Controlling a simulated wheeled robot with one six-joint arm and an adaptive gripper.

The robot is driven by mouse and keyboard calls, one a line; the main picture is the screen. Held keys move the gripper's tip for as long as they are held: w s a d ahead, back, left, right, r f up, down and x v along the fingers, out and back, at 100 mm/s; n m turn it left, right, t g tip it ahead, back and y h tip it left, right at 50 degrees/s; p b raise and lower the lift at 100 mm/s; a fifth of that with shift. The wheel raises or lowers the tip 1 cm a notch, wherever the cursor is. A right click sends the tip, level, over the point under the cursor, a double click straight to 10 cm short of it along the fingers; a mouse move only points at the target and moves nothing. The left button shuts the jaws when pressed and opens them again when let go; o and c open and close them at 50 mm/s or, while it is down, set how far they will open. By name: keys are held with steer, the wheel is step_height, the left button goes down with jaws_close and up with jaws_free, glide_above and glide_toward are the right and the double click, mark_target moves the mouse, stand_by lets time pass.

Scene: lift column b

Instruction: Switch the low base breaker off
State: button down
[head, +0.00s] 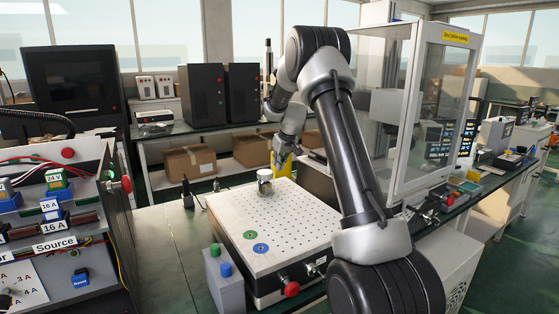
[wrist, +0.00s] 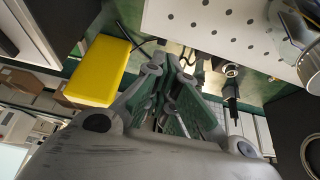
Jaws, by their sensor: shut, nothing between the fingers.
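My gripper (head: 286,150) reaches down behind the far edge of the white perforated plate. In the wrist view its dark green-padded fingers (wrist: 178,62) are together, with nothing seen between them. A yellow block (wrist: 100,70) lies left of the fingers in the wrist view; yellow (head: 283,166) also shows just under the gripper in the head view. I cannot make out a breaker marked low base in either view. A panel with blocks labelled 16 A, 24 V and Source (head: 55,243) stands at the far left.
The white perforated plate (head: 285,225) carries a metal cylinder (head: 265,182) and green and blue discs. A red knob (head: 291,288) juts from its front. A clear-walled cabinet (head: 430,110) stands right of my arm. A bench with black boxes (head: 205,95) runs behind.

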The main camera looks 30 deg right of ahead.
steer(key=x, duration=0.9)
